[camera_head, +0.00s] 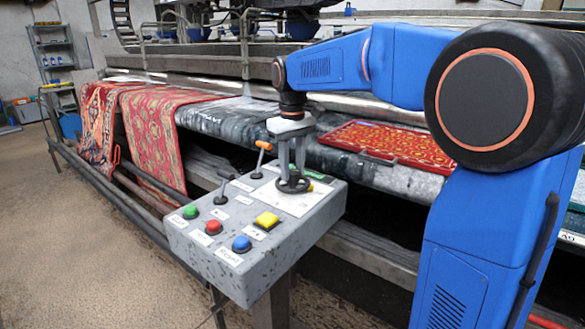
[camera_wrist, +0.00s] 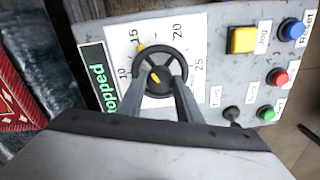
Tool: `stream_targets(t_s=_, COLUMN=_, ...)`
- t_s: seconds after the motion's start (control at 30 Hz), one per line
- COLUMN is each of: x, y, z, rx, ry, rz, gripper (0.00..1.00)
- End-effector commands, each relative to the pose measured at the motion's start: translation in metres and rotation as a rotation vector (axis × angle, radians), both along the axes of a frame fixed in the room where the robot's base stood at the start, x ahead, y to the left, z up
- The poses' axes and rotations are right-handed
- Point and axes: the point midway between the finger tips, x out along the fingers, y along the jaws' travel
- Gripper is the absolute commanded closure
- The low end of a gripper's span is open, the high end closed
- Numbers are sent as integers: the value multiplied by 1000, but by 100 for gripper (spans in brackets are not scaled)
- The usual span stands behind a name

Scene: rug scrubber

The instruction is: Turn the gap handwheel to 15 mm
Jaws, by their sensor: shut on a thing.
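The gap handwheel is a small black spoked wheel (camera_wrist: 159,58) on the control box, and it also shows in the head view (camera_head: 292,187). A dial plate (camera_wrist: 187,60) around it is marked 10, 15, 20 and 25. A yellow mark (camera_wrist: 141,47) at the wheel's rim lies close to the 15. A second yellow mark shows on the hub. My gripper (camera_wrist: 160,90) points down from above, with its fingers shut on the handwheel; it also shows in the head view (camera_head: 291,172). The fingers hide part of the wheel and the lower dial.
The grey control box (camera_head: 250,285) carries green, red and blue buttons, a yellow Jog button (camera_head: 267,220) and levers, one with an orange knob (camera_head: 263,146). A green display (camera_wrist: 102,80) reads "Stopped". Red rugs (camera_head: 155,135) lie on the machine behind.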

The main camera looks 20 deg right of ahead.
Motion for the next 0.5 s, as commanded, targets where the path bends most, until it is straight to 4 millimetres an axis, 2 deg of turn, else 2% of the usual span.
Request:
stream_targets(t_s=0.43, x=0, y=0, z=1, rx=0, ry=-2, rz=7, gripper=90)
stream_targets(t_s=0.47, x=0, y=0, z=1, rx=0, ry=-2, rz=7, gripper=61)
stream_targets(t_s=0.5, x=0, y=0, z=1, rx=0, ry=-2, rz=7, gripper=51)
